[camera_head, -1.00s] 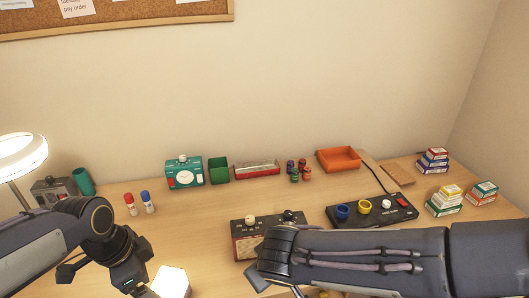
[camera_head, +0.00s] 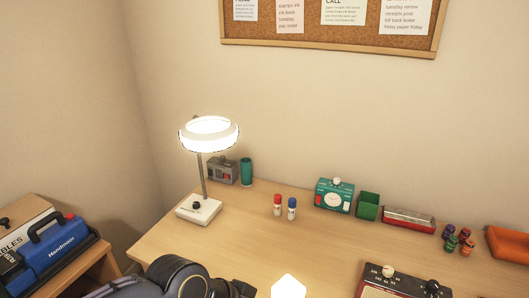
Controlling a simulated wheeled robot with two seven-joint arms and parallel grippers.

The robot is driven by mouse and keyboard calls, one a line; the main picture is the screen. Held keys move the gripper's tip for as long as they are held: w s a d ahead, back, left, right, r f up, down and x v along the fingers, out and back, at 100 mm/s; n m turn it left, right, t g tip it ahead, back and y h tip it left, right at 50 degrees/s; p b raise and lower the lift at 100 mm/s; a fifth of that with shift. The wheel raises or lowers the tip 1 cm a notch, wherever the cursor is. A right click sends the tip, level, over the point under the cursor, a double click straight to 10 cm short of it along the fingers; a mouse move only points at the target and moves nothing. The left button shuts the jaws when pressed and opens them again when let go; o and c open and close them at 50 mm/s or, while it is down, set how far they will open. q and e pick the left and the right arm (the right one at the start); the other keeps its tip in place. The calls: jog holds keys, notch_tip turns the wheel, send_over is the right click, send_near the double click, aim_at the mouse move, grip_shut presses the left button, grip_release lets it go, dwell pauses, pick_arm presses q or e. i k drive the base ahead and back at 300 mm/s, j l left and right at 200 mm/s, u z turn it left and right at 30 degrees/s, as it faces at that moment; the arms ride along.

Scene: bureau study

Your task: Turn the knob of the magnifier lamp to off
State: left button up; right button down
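The magnifier lamp (camera_head: 209,133) stands at the left end of the desk, its white ring head glowing. A thin grey pole joins the head to a square white base (camera_head: 185,210). A small dark knob (camera_head: 196,205) sits on top of the base; its pointer is too small to read. My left arm crosses the bottom edge of the head view, in front of and below the lamp base and apart from it. My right arm and gripper are out of view.
A grey device (camera_head: 223,171) and a teal cup (camera_head: 246,171) stand behind the lamp. A glowing white block (camera_head: 288,288) is at the bottom. The desk between base and bottles is clear.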

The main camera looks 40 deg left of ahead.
aim_at(196, 204)
jog(key=u, duration=1.75)
jog(key=i+u, duration=0.1)
jog(key=u, duration=0.4)
jog(key=i+u, duration=0.1)
jog(key=u, duration=0.35)
